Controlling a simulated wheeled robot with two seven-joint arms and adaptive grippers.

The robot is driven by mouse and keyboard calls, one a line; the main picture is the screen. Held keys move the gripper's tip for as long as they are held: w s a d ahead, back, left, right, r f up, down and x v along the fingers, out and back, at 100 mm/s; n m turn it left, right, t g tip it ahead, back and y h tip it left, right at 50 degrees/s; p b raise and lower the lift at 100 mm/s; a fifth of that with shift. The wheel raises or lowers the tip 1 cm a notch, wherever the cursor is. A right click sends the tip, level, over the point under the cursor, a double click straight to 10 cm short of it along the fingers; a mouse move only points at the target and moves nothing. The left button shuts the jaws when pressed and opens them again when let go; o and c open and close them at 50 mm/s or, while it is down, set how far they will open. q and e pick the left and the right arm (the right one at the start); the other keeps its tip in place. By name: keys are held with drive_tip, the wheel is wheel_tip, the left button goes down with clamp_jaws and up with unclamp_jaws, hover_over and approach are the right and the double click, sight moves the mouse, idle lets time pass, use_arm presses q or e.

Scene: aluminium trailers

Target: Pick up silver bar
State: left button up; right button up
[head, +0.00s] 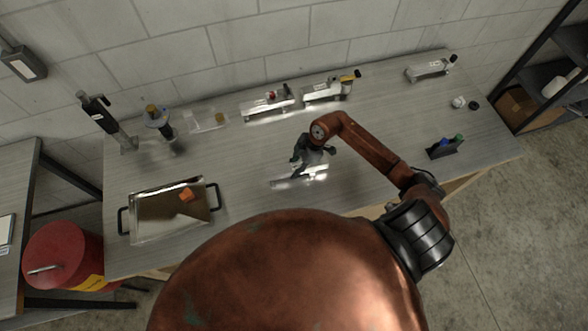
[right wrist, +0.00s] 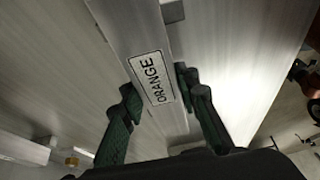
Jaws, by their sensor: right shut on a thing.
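The silver bar (head: 316,172) is at the front middle of the grey workbench, below my right gripper (head: 308,163). In the right wrist view, the long bar (right wrist: 122,32) carries a white label reading "ORANGE" and runs between the two dark fingers of my right gripper (right wrist: 158,88). The fingers are shut on the bar, one on each side. I cannot tell whether the bar touches the bench. My left gripper is not in view.
A metal tray (head: 142,232) with black handles and an orange block (head: 187,194) sits at the bench's left. Silver trailer-like pieces (head: 267,104) line the back. A dark holder (head: 445,151) stands right. A red canister (head: 62,254) is off the bench's left end.

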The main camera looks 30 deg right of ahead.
clamp_jaws()
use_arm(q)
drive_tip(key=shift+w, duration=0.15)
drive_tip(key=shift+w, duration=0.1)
